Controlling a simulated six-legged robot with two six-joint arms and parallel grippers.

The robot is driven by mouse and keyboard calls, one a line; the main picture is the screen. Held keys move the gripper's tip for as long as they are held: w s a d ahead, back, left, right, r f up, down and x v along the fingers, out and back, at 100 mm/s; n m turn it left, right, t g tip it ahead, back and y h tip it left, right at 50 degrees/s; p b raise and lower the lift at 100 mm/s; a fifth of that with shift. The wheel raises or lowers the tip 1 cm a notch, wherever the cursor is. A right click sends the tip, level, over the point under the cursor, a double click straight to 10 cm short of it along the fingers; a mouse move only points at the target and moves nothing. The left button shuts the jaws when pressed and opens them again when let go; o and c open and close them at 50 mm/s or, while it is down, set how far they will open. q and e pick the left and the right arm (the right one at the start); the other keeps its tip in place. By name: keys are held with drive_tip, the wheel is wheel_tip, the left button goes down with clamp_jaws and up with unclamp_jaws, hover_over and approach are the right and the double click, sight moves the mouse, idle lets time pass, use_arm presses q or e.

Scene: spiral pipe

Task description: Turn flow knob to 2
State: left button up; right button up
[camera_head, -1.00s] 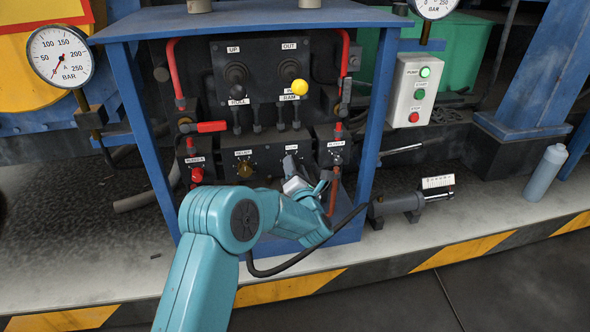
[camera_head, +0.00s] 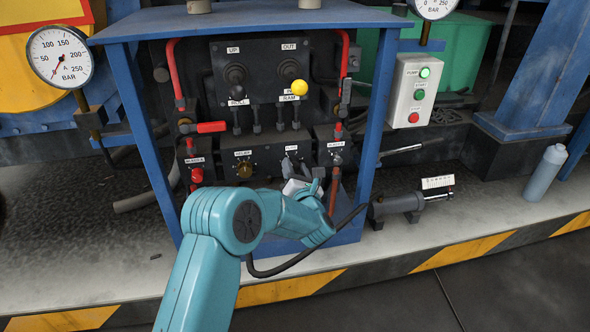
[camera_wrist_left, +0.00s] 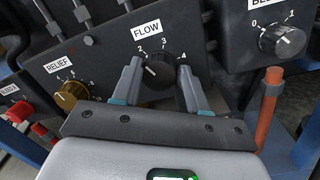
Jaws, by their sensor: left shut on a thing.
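The flow knob (camera_wrist_left: 157,71) is a black round knob under a white FLOW label, with 2, 3 and 4 showing around it in the left wrist view. A short white mark shows on its left side, toward the 2 side; its exact reading is hard to tell. My left gripper (camera_wrist_left: 160,75) has one finger on each side of the knob and is shut on it. In the head view my left gripper (camera_head: 302,187) is at the lower front of the blue cabinet, partly covering the knob. My right gripper is not in view.
The brass relief knob (camera_wrist_left: 70,94) is left of the flow knob. Another black knob (camera_wrist_left: 281,41) is at the right. An orange-red pipe (camera_wrist_left: 268,108) stands close right of the gripper. The blue cabinet frame (camera_head: 374,120) flanks the panel.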

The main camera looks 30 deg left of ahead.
use_arm(q)
drive_tip(key=o, duration=1.1)
drive_tip(key=shift+c, duration=0.2)
drive_tip(key=p+v, duration=0.3)
drive_tip(key=v, duration=1.3)
drive_tip(key=shift+p, duration=0.35)
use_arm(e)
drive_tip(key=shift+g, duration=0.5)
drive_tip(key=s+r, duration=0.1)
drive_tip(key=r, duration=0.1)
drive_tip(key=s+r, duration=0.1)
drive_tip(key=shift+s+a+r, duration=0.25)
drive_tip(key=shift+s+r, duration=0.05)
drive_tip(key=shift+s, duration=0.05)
use_arm(q)
drive_tip(key=shift+s+d, duration=0.1)
drive_tip(key=shift+d, duration=0.05)
